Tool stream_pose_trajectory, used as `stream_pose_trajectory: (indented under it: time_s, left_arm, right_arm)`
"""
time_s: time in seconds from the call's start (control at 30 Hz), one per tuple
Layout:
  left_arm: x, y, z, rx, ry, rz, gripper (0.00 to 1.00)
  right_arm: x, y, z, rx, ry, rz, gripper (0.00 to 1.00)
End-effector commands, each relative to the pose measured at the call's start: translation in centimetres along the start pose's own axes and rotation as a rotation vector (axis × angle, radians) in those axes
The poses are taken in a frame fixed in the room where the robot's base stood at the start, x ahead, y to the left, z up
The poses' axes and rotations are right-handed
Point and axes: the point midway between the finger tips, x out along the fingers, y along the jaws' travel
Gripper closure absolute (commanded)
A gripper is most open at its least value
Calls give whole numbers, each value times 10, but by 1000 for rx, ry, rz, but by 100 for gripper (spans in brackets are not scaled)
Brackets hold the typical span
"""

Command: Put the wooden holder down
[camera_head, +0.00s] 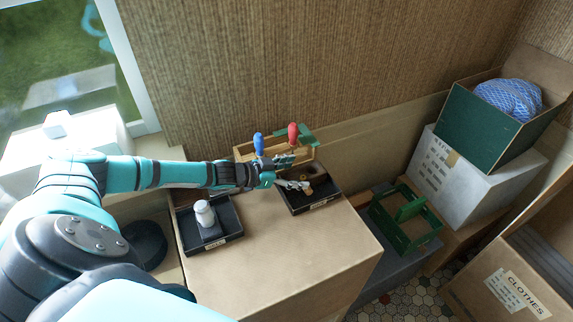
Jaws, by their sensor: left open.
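The wooden holder (243,152) stands upright at the back of the cardboard surface, near the wall. A blue-handled tool (258,143) and a red-handled tool (292,133) stick up from it. My left gripper (298,173) is open, with its fingers in front of the holder and above the right black tray. The gripper and wrist hide part of the holder's front, and I cannot tell whether a finger touches it. My right gripper is out of view.
A black tray (322,203) holds a brownish item; another black tray (190,245) holds a white bottle (205,214). The front of the cardboard surface (290,255) is clear. A green caddy (430,240) and stacked boxes (440,165) stand right. The window is left.

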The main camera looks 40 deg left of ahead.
Motion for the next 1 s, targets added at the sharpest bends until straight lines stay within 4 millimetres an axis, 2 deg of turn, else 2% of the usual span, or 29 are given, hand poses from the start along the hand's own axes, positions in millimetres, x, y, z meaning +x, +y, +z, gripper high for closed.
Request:
stream_pose_trajectory:
  time_s: [0.17,0.4,0.6,0.8,1.0]
  left_arm:
    - [-22,-1,3,0,-3,-2,21]
    - [-73,0,4,-1,-7,-1,21]
    - [-104,-1,2,1,-6,0,21]
    - [-118,0,0,1,-1,0,21]
    - [-120,0,-2,2,2,1,21]
  right_arm:
    - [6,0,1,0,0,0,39]
    - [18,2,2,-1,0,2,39]
    - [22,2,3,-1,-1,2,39]
    - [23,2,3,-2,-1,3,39]
    - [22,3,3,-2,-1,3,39]
